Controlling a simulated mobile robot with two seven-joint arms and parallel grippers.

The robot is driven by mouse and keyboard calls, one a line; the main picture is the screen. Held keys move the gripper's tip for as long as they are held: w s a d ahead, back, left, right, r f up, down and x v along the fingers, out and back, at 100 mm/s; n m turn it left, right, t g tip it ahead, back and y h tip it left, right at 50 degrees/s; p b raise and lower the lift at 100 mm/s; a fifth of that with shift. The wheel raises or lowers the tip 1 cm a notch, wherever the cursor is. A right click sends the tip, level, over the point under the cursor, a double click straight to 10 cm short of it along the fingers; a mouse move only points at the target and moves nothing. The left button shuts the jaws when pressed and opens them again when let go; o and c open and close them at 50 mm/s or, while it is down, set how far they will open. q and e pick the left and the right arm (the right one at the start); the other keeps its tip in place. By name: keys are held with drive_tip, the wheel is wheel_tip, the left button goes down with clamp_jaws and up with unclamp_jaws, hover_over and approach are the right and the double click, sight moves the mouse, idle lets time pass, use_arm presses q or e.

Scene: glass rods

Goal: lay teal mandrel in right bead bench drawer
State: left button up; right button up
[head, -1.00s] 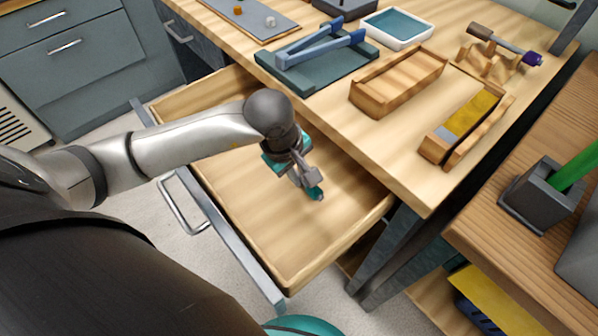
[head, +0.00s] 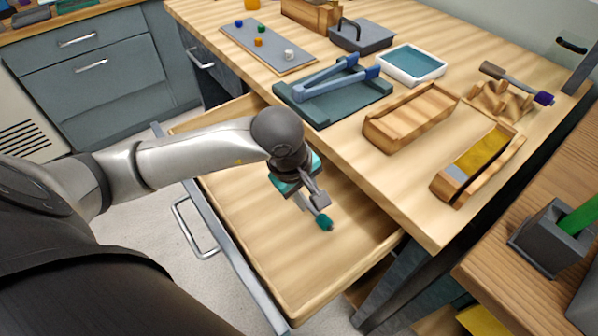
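The teal mandrel (head: 325,222) shows mostly as its teal end, over the floor of the open wooden drawer (head: 270,235). The rest of it is largely hidden by my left gripper (head: 311,199), which points down inside the drawer right at the mandrel. The fingers are small and overlap the rod, so I cannot tell whether they grip it or whether the mandrel touches the drawer floor. My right gripper is out of view.
The bench top above the drawer holds a blue tong-like tool (head: 340,82) on a teal tray, a wooden tray (head: 410,118), a yellow-lined box (head: 482,155) and a purple-ended mandrel (head: 520,84) on a wooden rest. The drawer's front wall (head: 240,270) stands near my arm.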

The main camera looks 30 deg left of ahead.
use_arm(q)
drive_tip(key=d+p+v, duration=0.1)
drive_tip(key=p+v, duration=0.1)
drive_tip(key=v, duration=0.6)
drive_tip(key=shift+a+r, duration=0.25)
drive_tip(key=shift+a, duration=0.25)
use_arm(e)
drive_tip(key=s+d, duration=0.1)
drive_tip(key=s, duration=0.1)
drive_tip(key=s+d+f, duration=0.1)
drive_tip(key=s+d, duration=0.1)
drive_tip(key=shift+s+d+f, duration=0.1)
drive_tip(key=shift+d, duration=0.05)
